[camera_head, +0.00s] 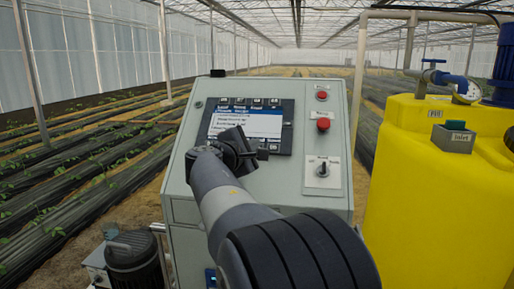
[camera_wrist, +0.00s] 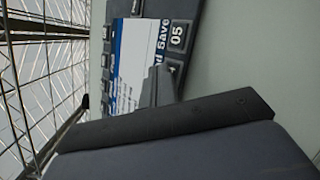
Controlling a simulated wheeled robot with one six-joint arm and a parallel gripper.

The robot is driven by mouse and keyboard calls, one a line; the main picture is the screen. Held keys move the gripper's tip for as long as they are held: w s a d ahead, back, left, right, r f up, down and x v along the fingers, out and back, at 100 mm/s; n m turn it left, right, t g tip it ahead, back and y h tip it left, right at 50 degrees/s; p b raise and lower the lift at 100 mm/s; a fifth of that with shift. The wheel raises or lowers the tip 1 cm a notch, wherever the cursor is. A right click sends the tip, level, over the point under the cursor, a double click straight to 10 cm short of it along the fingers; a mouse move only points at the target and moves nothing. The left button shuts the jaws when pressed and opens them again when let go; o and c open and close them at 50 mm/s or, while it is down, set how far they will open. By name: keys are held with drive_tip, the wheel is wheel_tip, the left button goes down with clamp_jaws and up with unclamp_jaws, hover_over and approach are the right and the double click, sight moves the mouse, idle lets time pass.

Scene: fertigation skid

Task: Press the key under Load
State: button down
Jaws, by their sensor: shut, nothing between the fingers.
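The grey control cabinet (camera_head: 200,160) carries a dark control panel with a lit blue-and-white screen (camera_head: 250,124); the screen also shows in the wrist view (camera_wrist: 130,65). In the wrist view, which is turned sideways, a label reads "d Save", the end of another word showing before Save. A key marked 05 (camera_wrist: 177,35) sits beside Save. The neighbouring key (camera_wrist: 172,68) beside the "d" is partly hidden by my finger. My gripper (camera_wrist: 164,82) is shut and empty, its tip at the panel's lower key row. I cannot tell whether it touches. In the head view my gripper (camera_head: 245,152) covers the panel's lower left.
Right of the panel are a small red button (camera_head: 322,96), a larger red button (camera_head: 323,124) and a black rotary switch (camera_head: 323,170). A yellow tank (camera_head: 425,200) stands at right. A dark motor (camera_head: 133,258) is at lower left.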

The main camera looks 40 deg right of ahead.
drive_tip(key=shift+s+a+r, duration=0.3)
drive_tip(key=shift+a+r, duration=0.05)
drive_tip(key=shift+r, duration=0.15)
drive_tip(key=shift+p, duration=0.3)
drive_tip(key=s+a+r+p, duration=0.1)
drive_tip(key=r, duration=0.1)
drive_tip(key=s+a+r+p, duration=0.1)
drive_tip(key=shift+s+a+r, duration=0.15)
drive_tip(key=shift+a+r, duration=0.15)
drive_tip(key=shift+r, duration=0.1)
drive_tip(key=shift+f, duration=0.1)
idle(0.4)
